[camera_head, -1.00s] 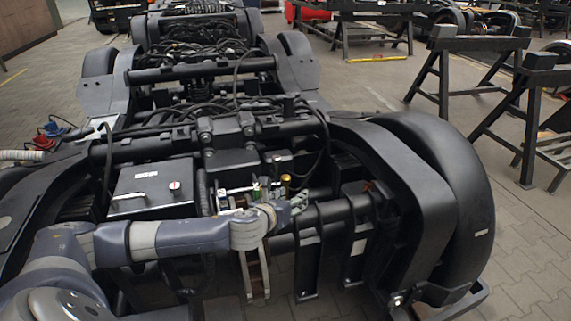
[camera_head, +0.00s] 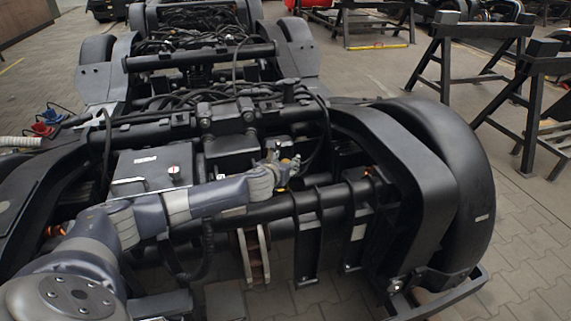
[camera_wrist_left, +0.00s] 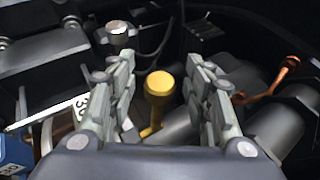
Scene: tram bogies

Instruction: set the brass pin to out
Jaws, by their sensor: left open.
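The brass pin (camera_wrist_left: 158,88) shows in the left wrist view as a yellow knob on a short stem. It stands between the two fingers of my left gripper (camera_wrist_left: 158,80), which is open, with a gap on both sides of the knob. In the head view my left gripper (camera_head: 284,163) is over the near cross-beam of the bogie, right of the grey box. There the gripper largely hides the pin; a little yellow shows at the fingers. My right gripper is not in view.
The black bogie frame (camera_head: 420,165) surrounds the gripper, with a thick tube in front and cables behind. A grey box (camera_head: 152,170) with a red-and-white knob lies to the left. An orange-copper hooked part (camera_wrist_left: 285,72) is right of the fingers. Black trestles (camera_head: 440,60) stand farther right.

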